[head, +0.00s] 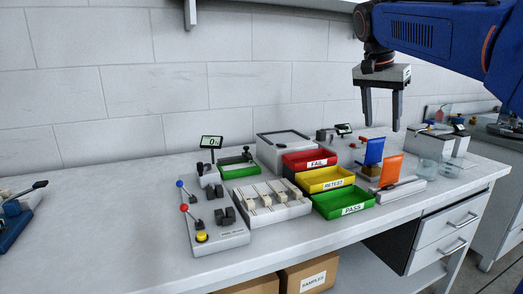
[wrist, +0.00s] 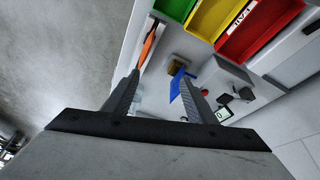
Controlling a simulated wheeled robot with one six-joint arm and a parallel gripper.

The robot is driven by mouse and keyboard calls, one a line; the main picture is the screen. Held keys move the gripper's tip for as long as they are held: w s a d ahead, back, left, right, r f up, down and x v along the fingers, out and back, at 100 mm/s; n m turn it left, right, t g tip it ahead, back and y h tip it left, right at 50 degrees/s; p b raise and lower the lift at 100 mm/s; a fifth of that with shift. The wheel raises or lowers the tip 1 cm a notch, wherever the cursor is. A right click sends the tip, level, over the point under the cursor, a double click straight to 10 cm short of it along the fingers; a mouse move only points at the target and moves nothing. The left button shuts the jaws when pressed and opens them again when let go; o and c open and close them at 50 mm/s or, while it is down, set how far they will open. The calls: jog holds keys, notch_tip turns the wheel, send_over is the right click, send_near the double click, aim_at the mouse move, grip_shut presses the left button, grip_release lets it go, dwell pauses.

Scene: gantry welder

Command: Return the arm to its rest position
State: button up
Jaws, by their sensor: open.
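My gripper (head: 382,108) hangs from my blue arm at the upper right of the head view, fingers pointing down. Its two fingers are apart with nothing between them. It is well above the bench (head: 120,201), over the right part, higher than the blue and orange upright pieces. In the wrist view my gripper (wrist: 162,85) also shows its fingers spread, with the bench far beyond them.
Red FAIL (head: 318,162), yellow RETEST (head: 334,184) and green PASS (head: 352,209) trays sit mid-bench. A blue flag-like piece (head: 374,151) and an orange one (head: 391,170) stand right of them. A lever panel (head: 214,233) is at front. The bench's left is mostly clear.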

jog(key=s+a+f+n+t+y, duration=0.2)
jog(key=s+f+n, duration=0.8)
jog(key=s+f, duration=2)
jog(key=shift+a+f+y, duration=0.6)
jog(key=shift+a+f, duration=0.2)
jog(key=shift+f, duration=0.15)
